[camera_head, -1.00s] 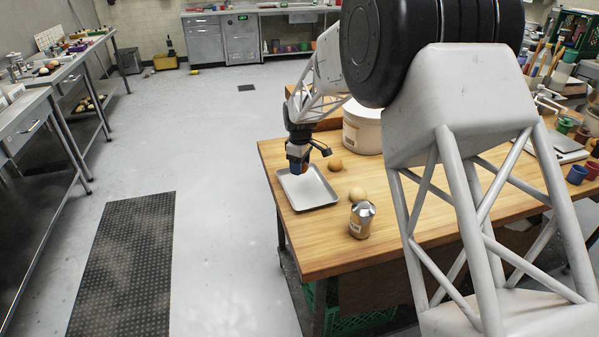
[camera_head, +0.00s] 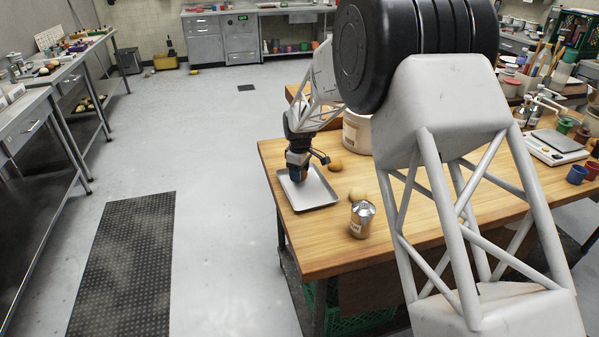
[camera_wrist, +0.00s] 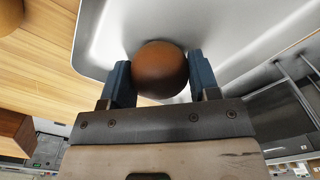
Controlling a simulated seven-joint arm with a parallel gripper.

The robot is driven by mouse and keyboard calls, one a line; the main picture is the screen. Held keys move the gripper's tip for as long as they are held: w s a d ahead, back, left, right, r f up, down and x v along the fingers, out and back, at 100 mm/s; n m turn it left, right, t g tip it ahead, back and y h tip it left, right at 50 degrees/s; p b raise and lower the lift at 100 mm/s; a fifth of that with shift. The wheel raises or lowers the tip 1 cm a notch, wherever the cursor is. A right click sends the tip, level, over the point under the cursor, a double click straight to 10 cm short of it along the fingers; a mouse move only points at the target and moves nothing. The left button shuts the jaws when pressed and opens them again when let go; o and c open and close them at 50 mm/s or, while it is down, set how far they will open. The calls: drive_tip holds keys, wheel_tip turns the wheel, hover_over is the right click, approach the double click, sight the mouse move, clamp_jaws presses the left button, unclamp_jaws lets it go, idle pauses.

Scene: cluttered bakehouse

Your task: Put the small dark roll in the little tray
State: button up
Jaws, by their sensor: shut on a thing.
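The small dark roll (camera_wrist: 160,70) is brown and round. It sits between the two blue fingers of my gripper (camera_wrist: 160,82), which is shut on it. In the head view my gripper (camera_head: 298,176) is over the little tray, near its far left part; the roll is mostly hidden there. The little tray (camera_head: 322,197) is a shallow grey metal sheet at the table's left edge, and its rim also shows behind the roll in the wrist view (camera_wrist: 100,35). I cannot tell whether the roll touches the tray floor.
On the wooden table (camera_head: 310,245), a golden-brown roll (camera_head: 335,164) and a paler roll (camera_head: 357,194) lie right of the tray. A metal-topped can (camera_head: 362,219) stands in front. A white tub (camera_head: 357,135) stands behind. The table's left edge is close to the tray.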

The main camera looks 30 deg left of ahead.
drive_tip(key=shift+f, duration=0.15)
drive_tip(key=o, duration=0.4)
drive_tip(key=shift+o, duration=0.2)
wheel_tip(320, 180, up, 12)
idle(0.6)
idle(0.4)
drive_tip(key=shift+r, duration=0.2)
